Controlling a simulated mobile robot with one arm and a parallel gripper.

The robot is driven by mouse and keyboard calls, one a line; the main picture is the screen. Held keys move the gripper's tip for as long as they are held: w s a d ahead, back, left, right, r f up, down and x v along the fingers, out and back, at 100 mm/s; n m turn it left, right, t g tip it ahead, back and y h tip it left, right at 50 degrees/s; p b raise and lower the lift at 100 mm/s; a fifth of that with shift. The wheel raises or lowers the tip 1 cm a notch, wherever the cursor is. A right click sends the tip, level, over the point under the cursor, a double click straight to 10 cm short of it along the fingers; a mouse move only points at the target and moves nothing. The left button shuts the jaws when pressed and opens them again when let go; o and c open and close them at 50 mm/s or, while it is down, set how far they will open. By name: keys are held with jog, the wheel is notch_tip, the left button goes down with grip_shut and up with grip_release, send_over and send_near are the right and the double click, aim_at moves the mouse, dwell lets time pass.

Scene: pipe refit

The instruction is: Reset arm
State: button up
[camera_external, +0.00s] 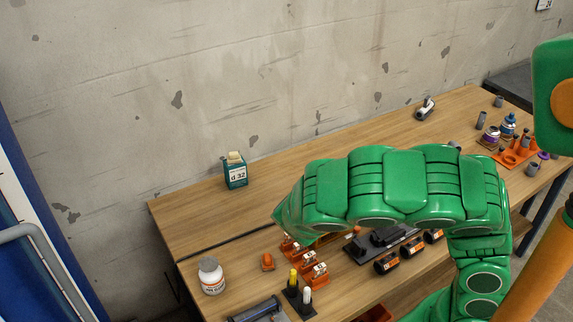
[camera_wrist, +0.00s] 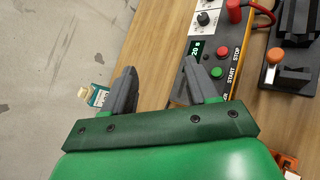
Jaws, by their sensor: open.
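My green arm reaches in from the right over the wooden workbench (camera_external: 190,223) in the external view. The arm's own links hide the gripper there. In the wrist view my gripper (camera_wrist: 155,88) is open, with its two grey fingers apart and nothing between them but bench surface. The right finger is close to a control box (camera_wrist: 212,45) with knobs, a green display, and red and green START and STOP buttons. I cannot tell whether it touches the box.
A teal box marked d 32 (camera_external: 236,176) stands near the wall. Orange clamps (camera_external: 313,272) and several dark cylinders (camera_external: 386,263) lie under the arm. A black device with an orange knob (camera_wrist: 275,57) is at right. The back left bench is mostly clear.

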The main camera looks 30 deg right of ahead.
jog(key=s+d+r+m+g+y, duration=0.1)
jog(key=s+d+r+m+g, duration=0.25)
jog(key=s+d+m, duration=0.3)
jog(key=s+d+r+m+g+y, duration=0.1)
jog(key=s+d+r+m+g, duration=0.3)
jog(key=d+m, duration=0.35)
jog(key=s+a+r+m+g+y, duration=0.1)
jog(key=s+m+y, duration=0.2)
jog(key=s, duration=0.7)
jog(key=s+a+r+m+g+y, duration=0.1)
jog(key=s+a+r+m+y, duration=0.1)
jog(key=s, duration=0.9)
jog(key=shift+s+a+r+m+g+y, duration=0.2)
jog(key=shift+m+g+y, duration=0.15)
jog(key=shift+m+y, duration=0.6)
